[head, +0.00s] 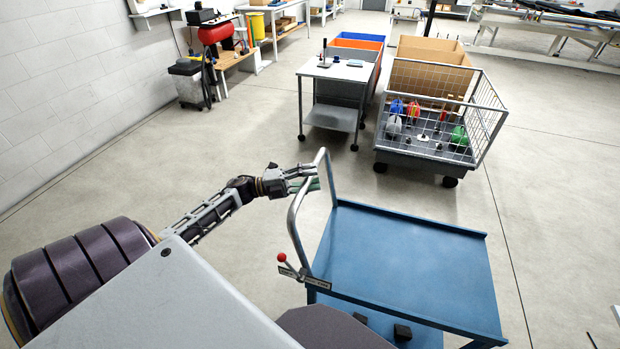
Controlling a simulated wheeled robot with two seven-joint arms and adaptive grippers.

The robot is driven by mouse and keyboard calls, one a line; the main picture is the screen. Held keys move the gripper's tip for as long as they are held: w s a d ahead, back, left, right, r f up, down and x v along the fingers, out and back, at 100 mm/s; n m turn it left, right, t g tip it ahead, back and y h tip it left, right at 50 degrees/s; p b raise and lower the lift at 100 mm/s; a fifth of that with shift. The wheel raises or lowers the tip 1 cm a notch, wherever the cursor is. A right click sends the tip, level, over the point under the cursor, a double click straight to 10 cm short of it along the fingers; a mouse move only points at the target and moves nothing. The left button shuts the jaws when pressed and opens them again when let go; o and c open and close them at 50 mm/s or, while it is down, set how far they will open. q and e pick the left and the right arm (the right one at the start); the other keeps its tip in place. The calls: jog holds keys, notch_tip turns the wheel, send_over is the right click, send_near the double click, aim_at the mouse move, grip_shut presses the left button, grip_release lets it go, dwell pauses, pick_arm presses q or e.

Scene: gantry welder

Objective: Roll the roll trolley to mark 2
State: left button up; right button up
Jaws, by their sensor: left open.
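A blue trolley (405,262) with a flat top and a bent grey tube handle (294,229) stands in front of me, right of centre. It looks like the roll trolley, though I see no roll on it. A small lever with a red knob (282,257) sits at the foot of the handle. My left gripper (306,178) is open at the upper part of the handle, its fingers overlapping the tube. I cannot tell whether they touch it. My right gripper is out of view. I see no floor mark with a number.
A wire-sided cart (425,158) with coloured bottles and a grey two-tier cart (338,72) stand beyond the trolley. A workbench (237,58), a red compressor (215,32) and a grey bin (187,84) line the left wall.

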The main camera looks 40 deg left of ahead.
pick_arm(q)
jog(key=shift+s+a, duration=0.1)
jog(key=shift+a, duration=0.05)
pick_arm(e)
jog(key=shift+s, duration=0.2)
pick_arm(q)
jog(key=shift+s+a+f, duration=0.15)
jog(key=shift+s+a, duration=0.2)
jog(key=shift+a, duration=0.1)
jog(key=v, duration=1)
jog(key=shift+a, duration=0.2)
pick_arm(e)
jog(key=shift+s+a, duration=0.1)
pick_arm(q)
jog(key=shift+s+f, duration=0.1)
jog(key=shift+s, duration=0.05)
